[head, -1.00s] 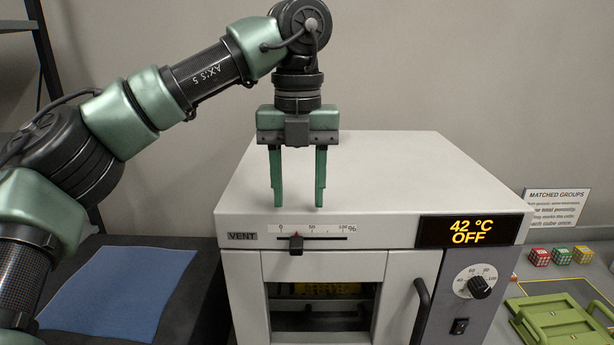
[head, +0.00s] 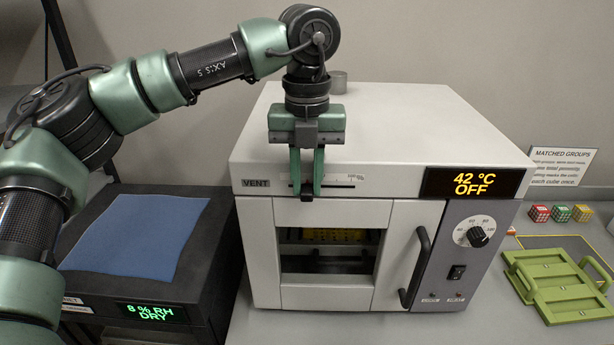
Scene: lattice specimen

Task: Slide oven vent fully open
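The white oven (head: 262,225) stands in the middle of the head view. Its vent slot (head: 335,184) runs along the upper front beside the VENT label and a percent scale. The dark vent slider (head: 306,198) sits toward the left, low end of the slot. My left gripper (head: 306,190) points down in front of the oven, with its green fingers closed in on either side of the slider. The fingers hide part of the scale and slot. My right gripper is not in view.
The display (head: 472,184) reads 42 °C OFF. The oven door handle (head: 416,268) and knob (head: 478,236) are to the right. A dark box (head: 205,290) with a blue cloth (head: 135,235) is at left. A metal cylinder (head: 338,78) stands on top.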

